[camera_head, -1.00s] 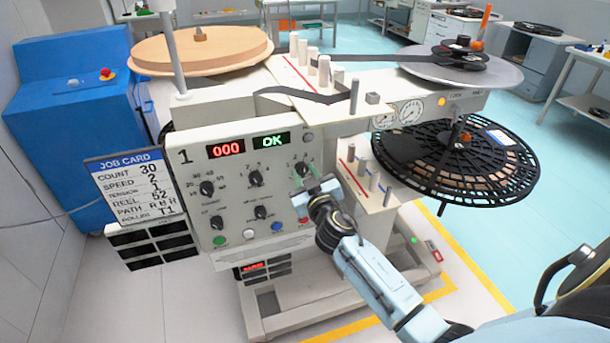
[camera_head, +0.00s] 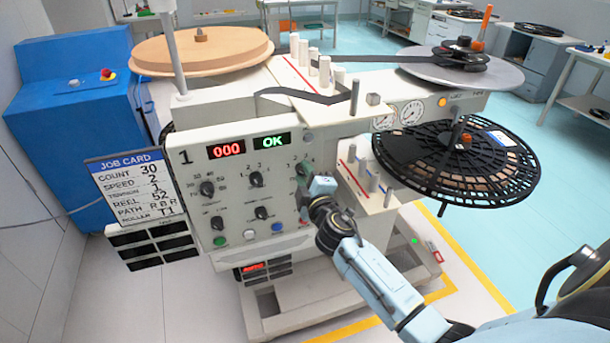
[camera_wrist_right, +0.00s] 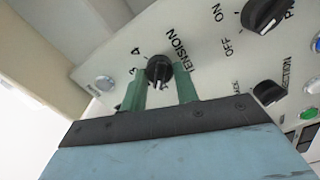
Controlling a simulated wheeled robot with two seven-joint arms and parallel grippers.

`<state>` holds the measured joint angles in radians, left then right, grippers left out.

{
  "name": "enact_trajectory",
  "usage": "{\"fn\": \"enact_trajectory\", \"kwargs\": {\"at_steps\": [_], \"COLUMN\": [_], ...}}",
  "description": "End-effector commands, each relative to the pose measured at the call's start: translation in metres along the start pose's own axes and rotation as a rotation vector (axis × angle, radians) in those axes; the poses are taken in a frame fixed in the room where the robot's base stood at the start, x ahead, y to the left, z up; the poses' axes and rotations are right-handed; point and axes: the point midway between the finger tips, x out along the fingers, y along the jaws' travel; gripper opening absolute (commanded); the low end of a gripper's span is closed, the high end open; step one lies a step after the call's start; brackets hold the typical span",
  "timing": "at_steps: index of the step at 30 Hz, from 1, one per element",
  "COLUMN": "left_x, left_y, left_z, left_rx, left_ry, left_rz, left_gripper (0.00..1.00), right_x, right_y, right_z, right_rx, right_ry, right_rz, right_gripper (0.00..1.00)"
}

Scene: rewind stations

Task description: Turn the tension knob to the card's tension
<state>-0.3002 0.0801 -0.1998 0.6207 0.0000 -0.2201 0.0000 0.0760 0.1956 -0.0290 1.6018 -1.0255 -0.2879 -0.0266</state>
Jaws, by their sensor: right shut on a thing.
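The tension knob (camera_wrist_right: 158,69) is a small black knob with a white mark, beside the printed word TENSION and the numbers 3 and 4. My right gripper (camera_wrist_right: 163,91) has its green fingers on either side of this knob and is shut on it. In the wrist view the white mark points toward the bottom of the picture. In the head view my right gripper (camera_head: 304,178) is at the upper right of the panel and mostly hides the knob. The job card (camera_head: 128,187) at the left reads tension 1. My left gripper is not in view.
The machine panel (camera_head: 231,177) carries other black knobs and several coloured buttons below. Its displays read 000 and OK. A black reel (camera_head: 398,178) projects on the right, and a blue cabinet (camera_head: 66,130) stands at the left.

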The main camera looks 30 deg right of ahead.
Motion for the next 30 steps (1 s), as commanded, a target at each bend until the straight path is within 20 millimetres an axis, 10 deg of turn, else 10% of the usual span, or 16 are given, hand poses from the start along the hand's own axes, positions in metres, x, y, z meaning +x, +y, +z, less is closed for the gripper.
{"fn": "enact_trajectory", "kwargs": {"at_steps": [30], "left_x": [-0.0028], "left_y": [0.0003], "left_z": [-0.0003], "left_rx": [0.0], "left_ry": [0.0], "left_rz": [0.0], "left_gripper": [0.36], "right_x": [-0.0002], "right_y": [-0.0013], "right_z": [0.0006], "right_rx": [-0.353], "right_ry": [-0.001], "right_rz": [-0.001], "right_gripper": [0.07]}}
